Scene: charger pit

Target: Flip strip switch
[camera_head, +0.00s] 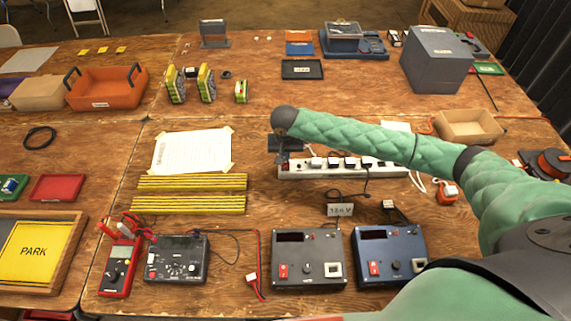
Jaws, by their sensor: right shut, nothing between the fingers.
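A white power strip (298,173) lies across the middle of the table with several plugs (333,162) in it. My right arm comes in from the right in a green padded sleeve and passes above the strip. My right gripper (283,158) points down at the strip's left end; it is shut and empty. Whether its tips touch the strip I cannot tell. The strip's switch is not clearly visible; the gripper covers part of that left end. My left gripper is not in view.
A grey charger box (308,270) and a blue one (388,258) stand in front of the strip. Yellow striped bars (190,204) and a paper sheet (190,150) lie to its left. A grey block (437,60) and a cardboard tray (468,127) are at the right.

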